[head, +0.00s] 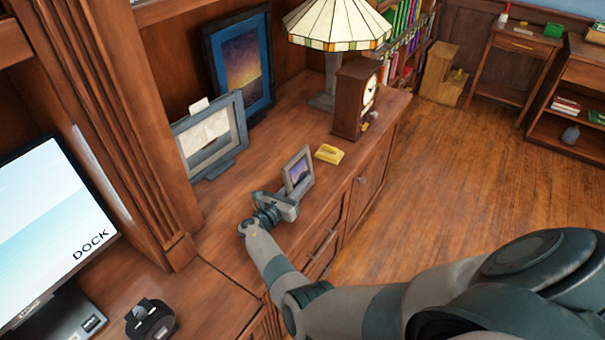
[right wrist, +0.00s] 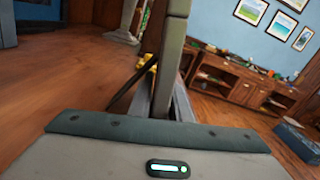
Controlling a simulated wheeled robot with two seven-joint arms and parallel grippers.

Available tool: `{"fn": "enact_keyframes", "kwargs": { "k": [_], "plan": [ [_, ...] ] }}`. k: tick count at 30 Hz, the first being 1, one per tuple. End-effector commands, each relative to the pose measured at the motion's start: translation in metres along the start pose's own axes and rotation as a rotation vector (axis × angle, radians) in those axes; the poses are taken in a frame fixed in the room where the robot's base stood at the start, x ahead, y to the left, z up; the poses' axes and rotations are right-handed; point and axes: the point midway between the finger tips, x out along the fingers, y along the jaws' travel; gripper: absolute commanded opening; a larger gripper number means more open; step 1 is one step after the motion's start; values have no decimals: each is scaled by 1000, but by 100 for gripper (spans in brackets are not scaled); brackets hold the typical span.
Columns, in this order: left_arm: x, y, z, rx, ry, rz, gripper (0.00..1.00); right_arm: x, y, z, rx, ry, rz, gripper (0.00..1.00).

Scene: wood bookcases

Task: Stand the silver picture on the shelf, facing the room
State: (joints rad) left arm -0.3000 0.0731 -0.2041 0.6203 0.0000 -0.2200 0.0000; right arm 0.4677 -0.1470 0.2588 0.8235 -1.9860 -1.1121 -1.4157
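The silver picture (head: 298,172), a small grey frame with a purple-toned image, is upright above the wooden cabinet top near its front edge. Its image side shows to the head camera. My right gripper (head: 284,205) is at its lower edge. In the right wrist view the frame shows edge-on as a grey upright bar (right wrist: 173,60) between the fingers, with a thin dark strut (right wrist: 130,82) slanting off to its left. The gripper looks shut on the frame. I cannot tell whether the frame's foot touches the wood. My left gripper is not in view.
A larger grey frame (head: 212,135) and a blue frame (head: 240,62) stand behind. A yellow item (head: 329,154), a wooden clock (head: 355,98) and a lamp (head: 336,24) are to the right. A monitor (head: 52,225) stands left. Bare wood (head: 255,165) lies behind the picture.

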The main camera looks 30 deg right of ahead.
Motion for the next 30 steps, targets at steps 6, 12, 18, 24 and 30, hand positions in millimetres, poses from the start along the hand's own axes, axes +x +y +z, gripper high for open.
{"fn": "enact_keyframes", "kwargs": {
  "k": [6,12,18,24,30],
  "plan": [
    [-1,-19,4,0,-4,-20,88,0,0,0,0,0,0,17],
    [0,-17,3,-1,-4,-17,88,0,0,0,0,0,0,3],
    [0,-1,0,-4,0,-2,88,0,0,1,0,-1,-1,0],
    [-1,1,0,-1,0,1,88,0,0,2,0,-1,-1,0],
    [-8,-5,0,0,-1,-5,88,1,-2,10,0,-2,-1,0]
  ]
}}
